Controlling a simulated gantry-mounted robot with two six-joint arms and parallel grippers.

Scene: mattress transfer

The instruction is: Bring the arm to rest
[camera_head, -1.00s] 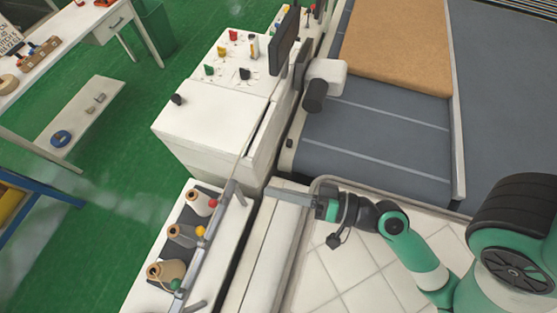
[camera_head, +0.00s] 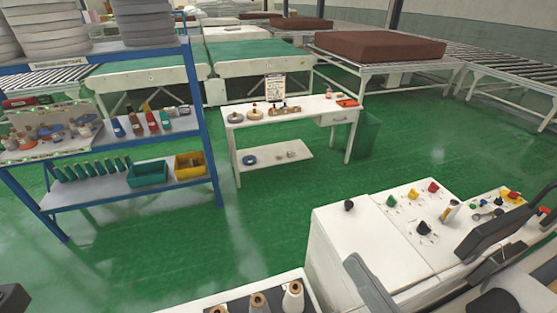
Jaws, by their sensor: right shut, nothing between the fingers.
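My left gripper cannot be made out. A brown mattress (camera_head: 380,47) lies on a roller table at the back right, far from the gripper.
Thread spools (camera_head: 292,298) stand at the bottom edge. A blue shelf rack (camera_head: 212,140) is at left, a white workbench (camera_head: 290,118) in the middle. The green floor (camera_head: 265,225) between is clear.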

